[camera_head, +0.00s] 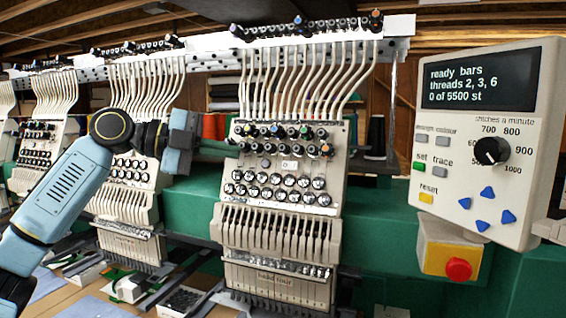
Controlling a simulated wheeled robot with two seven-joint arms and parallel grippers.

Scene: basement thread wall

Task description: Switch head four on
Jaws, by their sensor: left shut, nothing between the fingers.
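A cream embroidery head (283,225), the nearest and largest in the row, stands in the middle. I take it for head four, but I cannot read a number on it. The plate's setting is too small to tell. My left gripper (236,150) comes in from the left, shut and empty. My right gripper is out of view.
A control panel (462,190) at right reads "ready bars, threads 2, 3, 6, 0 of 5500 st". Below it is a red stop button (458,269) on a yellow box. More heads (128,170) stand to the left. Thread tubes (310,75) rise above the nearest head.

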